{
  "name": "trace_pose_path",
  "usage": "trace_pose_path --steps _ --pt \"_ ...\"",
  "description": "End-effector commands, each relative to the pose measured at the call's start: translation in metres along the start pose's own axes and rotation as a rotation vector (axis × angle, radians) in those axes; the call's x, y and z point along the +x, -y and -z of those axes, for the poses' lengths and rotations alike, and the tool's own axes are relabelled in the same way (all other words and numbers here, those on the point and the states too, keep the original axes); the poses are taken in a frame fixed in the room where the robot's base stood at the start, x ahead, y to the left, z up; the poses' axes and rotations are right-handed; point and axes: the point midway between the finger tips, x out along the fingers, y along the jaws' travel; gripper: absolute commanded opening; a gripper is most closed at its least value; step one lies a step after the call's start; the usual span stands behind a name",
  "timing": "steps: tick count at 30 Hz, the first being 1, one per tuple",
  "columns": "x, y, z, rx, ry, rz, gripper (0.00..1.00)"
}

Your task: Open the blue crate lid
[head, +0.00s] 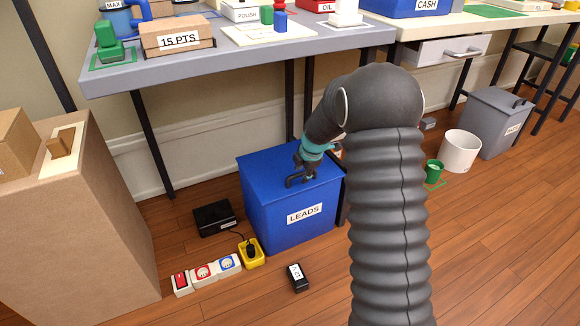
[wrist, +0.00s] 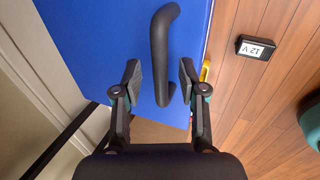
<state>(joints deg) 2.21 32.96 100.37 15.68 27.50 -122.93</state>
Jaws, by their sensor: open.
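The blue crate (head: 290,215), labelled "LEADS", stands on the floor under the grey table. Its blue lid (head: 262,165) looks shut, and a black bar handle (head: 291,182) shows on its top. My gripper (head: 303,172) is over the lid at the handle, partly hidden by my own arm and wrist. In the wrist view my gripper (wrist: 160,78) is open, with the handle (wrist: 160,50) running between its two fingers. Gaps show on both sides of the handle, and neither finger appears to touch it. The blue lid (wrist: 100,35) fills the view behind.
A black box (head: 214,217), a yellow socket block (head: 252,255) with a plug, a switch strip (head: 204,273) and a black 12 V adapter (head: 297,277) lie near the crate. A cardboard box (head: 75,240) stands left. Open wooden floor lies in front.

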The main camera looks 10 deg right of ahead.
Motion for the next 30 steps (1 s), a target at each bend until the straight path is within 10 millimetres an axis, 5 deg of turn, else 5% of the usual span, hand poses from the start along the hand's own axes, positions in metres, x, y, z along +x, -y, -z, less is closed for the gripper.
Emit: trace_pose_path --steps 1,6,30 --pt "0.0 0.0 0.0 0.0 0.0 0.0 0.39" --pt "0.0 0.0 0.0 0.0 0.0 0.0 0.0" --pt "-0.03 -0.025 0.0 0.001 0.001 -0.004 0.0"
